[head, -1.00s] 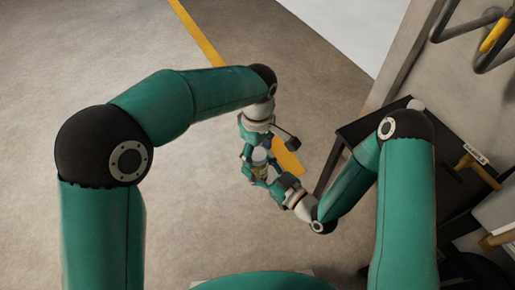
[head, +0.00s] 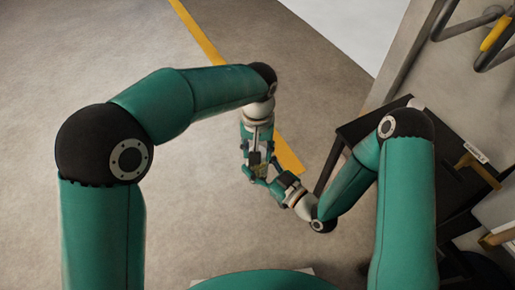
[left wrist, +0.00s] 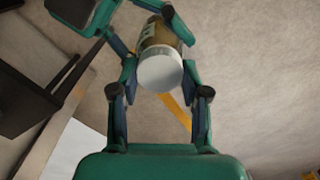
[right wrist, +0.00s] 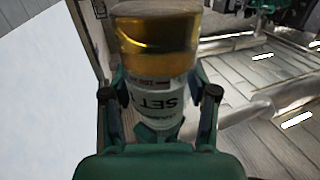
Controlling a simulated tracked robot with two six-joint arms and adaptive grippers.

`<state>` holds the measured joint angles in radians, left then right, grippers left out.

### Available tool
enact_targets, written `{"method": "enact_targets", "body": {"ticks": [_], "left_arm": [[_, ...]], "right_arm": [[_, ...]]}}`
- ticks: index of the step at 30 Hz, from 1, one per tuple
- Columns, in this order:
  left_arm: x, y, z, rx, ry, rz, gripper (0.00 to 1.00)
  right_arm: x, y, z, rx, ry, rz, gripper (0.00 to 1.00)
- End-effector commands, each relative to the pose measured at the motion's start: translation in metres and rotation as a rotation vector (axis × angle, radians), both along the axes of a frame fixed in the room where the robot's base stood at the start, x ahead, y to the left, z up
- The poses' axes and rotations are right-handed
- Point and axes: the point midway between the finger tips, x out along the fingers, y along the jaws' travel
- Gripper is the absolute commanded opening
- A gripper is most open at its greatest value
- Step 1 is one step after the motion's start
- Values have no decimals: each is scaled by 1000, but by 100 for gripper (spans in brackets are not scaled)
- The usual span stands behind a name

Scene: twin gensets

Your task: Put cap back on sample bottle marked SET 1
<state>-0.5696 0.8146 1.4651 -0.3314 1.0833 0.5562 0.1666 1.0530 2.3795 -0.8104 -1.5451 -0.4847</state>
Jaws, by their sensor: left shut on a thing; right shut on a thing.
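The sample bottle (right wrist: 155,35) holds amber liquid. Its white label reads SET upside down in the right wrist view; any number is hidden. My right gripper (right wrist: 156,80) is shut on the bottle around its label. The white cap (left wrist: 160,70) covers the bottle's near end in the left wrist view, with the bottle (left wrist: 158,36) behind it. My left gripper (left wrist: 160,75) is shut on the cap, one finger on each side. I cannot tell whether the cap is seated. In the head view, the left gripper (head: 257,155) is above the right gripper (head: 263,179), hiding the cap.
A dark table (head: 350,132) stands right of the grippers, with a small tagged wooden piece (head: 474,160) near its right side. A pipe rail with a yellow section (head: 497,32) is at the upper right. The floor (head: 330,85) around the hands is clear, with a yellow line (head: 200,30).

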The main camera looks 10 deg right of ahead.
Motion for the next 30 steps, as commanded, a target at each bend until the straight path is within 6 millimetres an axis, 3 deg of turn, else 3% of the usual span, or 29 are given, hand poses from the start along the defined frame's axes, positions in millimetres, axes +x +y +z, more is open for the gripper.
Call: {"method": "enact_targets", "body": {"ticks": [15,20,21,26,30], "left_arm": [[1,0,-1,-3,-1,-1115,4],[1,0,-1,-3,-1,-1157,4],[1,0,-1,-2,-2,-1156,47],[1,0,-1,-3,-1,-1155,74],[1,0,-1,-4,0,-1154,75]], "right_arm": [[0,0,0,1,-1,1,0],[0,0,0,1,-1,1,0],[-1,0,0,1,-1,1,0],[0,0,0,1,-1,1,0],[0,0,0,1,-1,1,0]]}}
